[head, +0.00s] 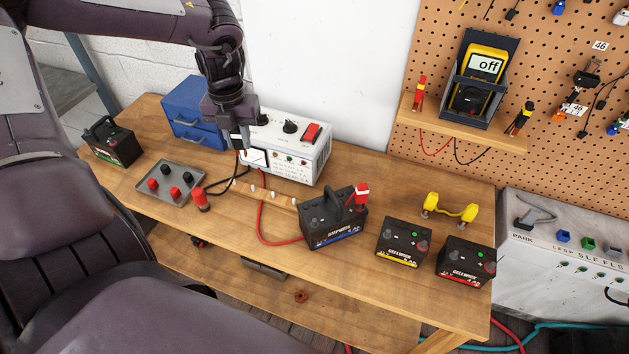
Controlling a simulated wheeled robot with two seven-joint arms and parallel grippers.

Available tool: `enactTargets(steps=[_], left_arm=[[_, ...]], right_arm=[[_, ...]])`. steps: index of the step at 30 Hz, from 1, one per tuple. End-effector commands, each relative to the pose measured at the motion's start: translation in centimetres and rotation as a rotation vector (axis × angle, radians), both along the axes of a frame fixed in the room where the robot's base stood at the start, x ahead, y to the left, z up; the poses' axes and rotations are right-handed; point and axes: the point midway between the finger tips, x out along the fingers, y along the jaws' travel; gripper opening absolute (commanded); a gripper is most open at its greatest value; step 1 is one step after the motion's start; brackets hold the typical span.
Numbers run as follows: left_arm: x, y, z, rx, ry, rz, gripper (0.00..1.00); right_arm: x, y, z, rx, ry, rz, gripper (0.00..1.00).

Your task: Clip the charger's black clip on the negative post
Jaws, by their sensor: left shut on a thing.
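The charger (306,150) is the white box with knobs and a red switch at the table's back. My left gripper (244,146) is in front of its left end, shut on a small dark thing. This seems to be the black clip, mostly hidden by the fingers; a black cable (222,186) hangs and loops below it. The big black battery (336,222) with a carry handle stands right of and nearer than the gripper. The red clip (361,194) stands upright at its right end, its red cable (262,228) lying on the table. Its negative post is not clearly visible. My right gripper is not in view.
Two smaller batteries (403,245) (465,263) and a yellow jumper piece (450,210) are at the right.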

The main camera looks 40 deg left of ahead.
Motion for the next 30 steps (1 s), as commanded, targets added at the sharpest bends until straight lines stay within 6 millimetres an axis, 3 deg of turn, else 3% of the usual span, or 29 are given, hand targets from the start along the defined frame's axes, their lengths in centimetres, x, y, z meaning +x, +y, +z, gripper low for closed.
enactTargets(steps=[9,30], left_arm=[[-0.5,-7.0,-0.5,0.002,-0.001,0.241,0.12],[-1.4,-20.8,-0.6,0.004,-0.001,0.74,0.12]], right_arm=[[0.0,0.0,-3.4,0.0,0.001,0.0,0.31],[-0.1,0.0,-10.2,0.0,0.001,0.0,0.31]])
